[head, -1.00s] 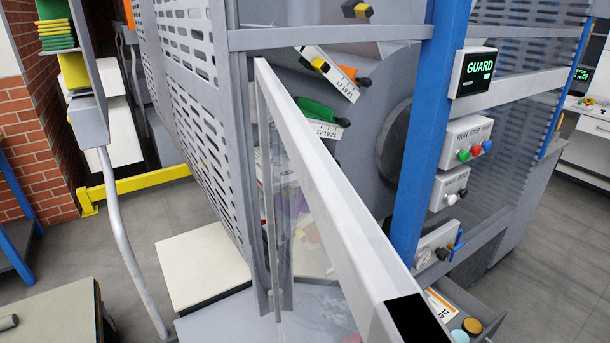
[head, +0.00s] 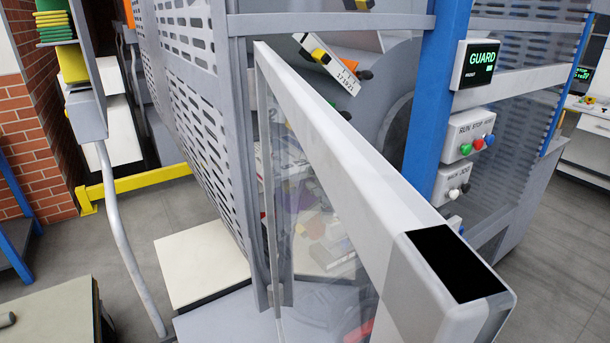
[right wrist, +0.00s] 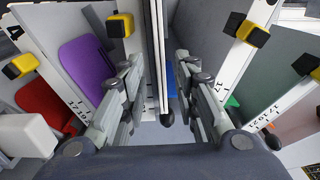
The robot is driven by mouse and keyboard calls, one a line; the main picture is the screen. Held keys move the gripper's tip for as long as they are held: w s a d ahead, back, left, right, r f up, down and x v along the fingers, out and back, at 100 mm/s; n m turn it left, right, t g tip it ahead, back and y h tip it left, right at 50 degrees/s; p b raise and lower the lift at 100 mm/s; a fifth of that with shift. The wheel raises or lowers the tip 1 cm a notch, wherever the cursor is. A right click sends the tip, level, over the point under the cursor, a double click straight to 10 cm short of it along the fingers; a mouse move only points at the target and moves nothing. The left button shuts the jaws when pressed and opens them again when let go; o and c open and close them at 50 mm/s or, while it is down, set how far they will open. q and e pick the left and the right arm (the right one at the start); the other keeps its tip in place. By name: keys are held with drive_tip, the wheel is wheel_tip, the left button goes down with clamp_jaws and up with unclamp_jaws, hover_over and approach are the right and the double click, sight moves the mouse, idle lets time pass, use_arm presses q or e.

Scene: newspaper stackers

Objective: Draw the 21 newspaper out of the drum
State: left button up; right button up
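In the head view, the drum (head: 397,122) shows as a grey disc behind the guard frame. A white strip marked 17 19 21 (head: 336,70) with a yellow and black clamp sits there. In the right wrist view, my right gripper (right wrist: 157,66) is open, with fingers apart on either side of thin white upright edges (right wrist: 154,50). I cannot tell whether these are the 21 newspaper. A dark knob (right wrist: 167,118) shows low between the fingers. A purple panel (right wrist: 88,68) is to the left and another marked strip (right wrist: 268,105) to the right. My left gripper is not in view.
A large white beam (head: 330,125) crosses the head view's middle above a clear panel (head: 300,215). A blue post (head: 436,110) carries the GUARD display (head: 476,65) and RUN STOP buttons (head: 470,138). Neighbouring clamps (right wrist: 120,25) crowd the gripper on both sides.

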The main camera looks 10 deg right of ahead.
drive_tip(key=b+x, duration=0.1)
drive_tip(key=x, duration=0.4)
drive_tip(key=shift+b, duration=0.4)
drive_tip(key=shift+s, duration=0.1)
clamp_jaws()
drive_tip(key=shift+r, duration=0.2)
